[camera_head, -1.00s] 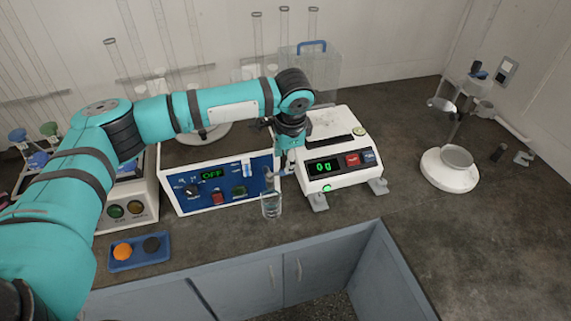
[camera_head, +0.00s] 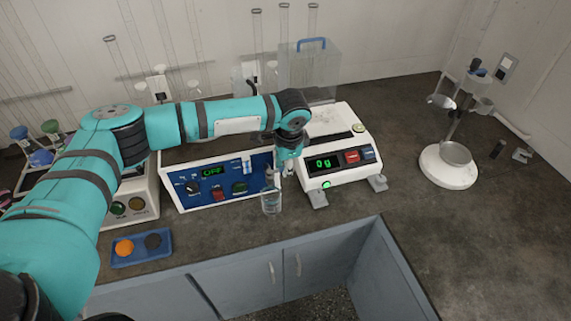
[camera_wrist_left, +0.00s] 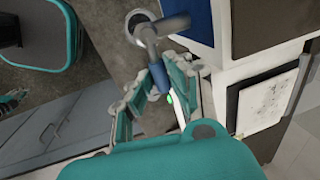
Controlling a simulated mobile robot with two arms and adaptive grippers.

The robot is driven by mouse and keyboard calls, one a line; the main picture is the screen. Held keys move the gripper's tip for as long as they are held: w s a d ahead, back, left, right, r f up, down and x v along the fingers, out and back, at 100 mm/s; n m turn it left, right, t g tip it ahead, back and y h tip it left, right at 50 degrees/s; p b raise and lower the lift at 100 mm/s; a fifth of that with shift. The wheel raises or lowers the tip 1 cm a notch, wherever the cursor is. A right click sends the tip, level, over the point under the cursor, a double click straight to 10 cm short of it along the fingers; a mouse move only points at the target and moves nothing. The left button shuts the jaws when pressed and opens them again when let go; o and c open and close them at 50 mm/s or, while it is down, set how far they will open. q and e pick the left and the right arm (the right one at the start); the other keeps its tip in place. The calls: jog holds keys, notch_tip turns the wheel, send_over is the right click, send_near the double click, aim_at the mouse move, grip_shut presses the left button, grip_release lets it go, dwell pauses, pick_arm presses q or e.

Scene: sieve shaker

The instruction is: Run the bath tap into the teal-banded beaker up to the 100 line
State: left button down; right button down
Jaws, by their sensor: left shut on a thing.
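The water bath (camera_head: 215,192) has a blue front panel reading OFF, with a small grey tap (camera_head: 268,177) at its right end. A clear beaker (camera_head: 271,204) stands upright under the tap; its teal band and water level are too small to read. In the left wrist view its round rim (camera_wrist_left: 133,20) shows below the tap (camera_wrist_left: 165,25). My left gripper (camera_head: 283,172) is at the tap, above and right of the beaker. In the left wrist view its fingers (camera_wrist_left: 158,85) are shut on the tap's blue-grey lever (camera_wrist_left: 151,65). My right gripper is not clearly in view.
A balance (camera_head: 338,160) reading 0 g stands close right of the tap. A blue tray (camera_head: 140,260) with an orange and a dark disc lies front left. The counter's front edge is close to the beaker. The counter (camera_head: 440,240) at right is largely clear.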

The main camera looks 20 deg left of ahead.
dwell(0.3)
pick_arm(q)
jog(key=shift+r, duration=0.1)
jog(key=m+p, duration=0.2)
jog(key=p, duration=0.1)
jog(key=s+m+p, duration=0.1)
jog(key=shift+d+h+p, duration=0.25)
jog(key=shift+h+p, duration=0.05)
jog(key=shift+p, duration=0.1)
jog(key=shift+s, duration=0.1)
jog(key=c, duration=1.3)
grip_release()
jog(key=shift+o, duration=0.2)
notch_tip(320, 180, up, 12)
jog(key=s, duration=0.2)
jog(key=shift+s+d, duration=0.15)
jog(key=shift+d, duration=0.15)
